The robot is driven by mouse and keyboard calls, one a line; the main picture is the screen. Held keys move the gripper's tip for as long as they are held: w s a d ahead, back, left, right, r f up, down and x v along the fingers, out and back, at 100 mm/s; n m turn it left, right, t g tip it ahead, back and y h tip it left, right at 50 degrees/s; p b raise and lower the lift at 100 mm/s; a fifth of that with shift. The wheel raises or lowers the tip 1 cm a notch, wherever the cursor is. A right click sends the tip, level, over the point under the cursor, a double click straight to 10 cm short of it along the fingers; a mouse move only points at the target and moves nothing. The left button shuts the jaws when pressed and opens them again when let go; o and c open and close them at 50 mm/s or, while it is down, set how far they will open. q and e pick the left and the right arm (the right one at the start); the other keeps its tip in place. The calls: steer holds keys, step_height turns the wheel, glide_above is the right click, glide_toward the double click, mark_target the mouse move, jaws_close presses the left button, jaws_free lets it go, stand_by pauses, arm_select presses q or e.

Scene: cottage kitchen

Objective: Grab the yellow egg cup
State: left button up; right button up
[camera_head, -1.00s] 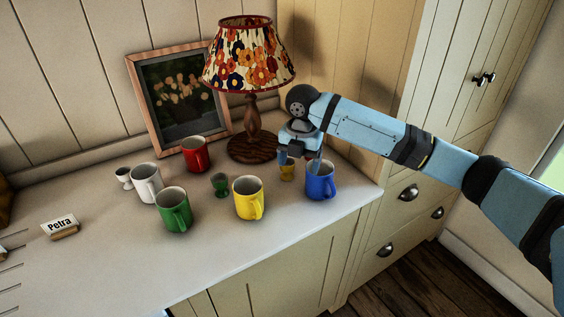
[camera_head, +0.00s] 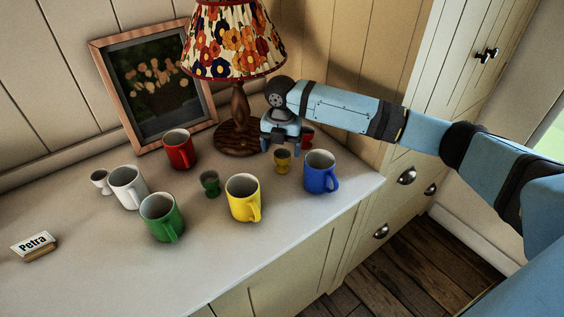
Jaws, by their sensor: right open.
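The yellow egg cup (camera_head: 282,160) stands upright on the worktop, left of the blue mug and right of the yellow mug. My right gripper (camera_head: 281,146) is open and empty, pointing down. In the picture its fingers appear just above and behind the yellow egg cup, one to each side; I see no contact, and the exact gap is hard to judge. My left gripper is not in view.
A blue mug (camera_head: 320,173) and a red egg cup (camera_head: 307,138) stand close by. A yellow mug (camera_head: 242,199), green egg cup (camera_head: 210,183), green mug (camera_head: 161,218) and red mug (camera_head: 180,150) stand left. The lamp (camera_head: 238,113) is behind.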

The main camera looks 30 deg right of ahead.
step_height(320, 180, down, 5)
steer(key=shift+d+r, duration=0.1)
steer(key=shift+d, duration=0.05)
steer(key=c, duration=1)
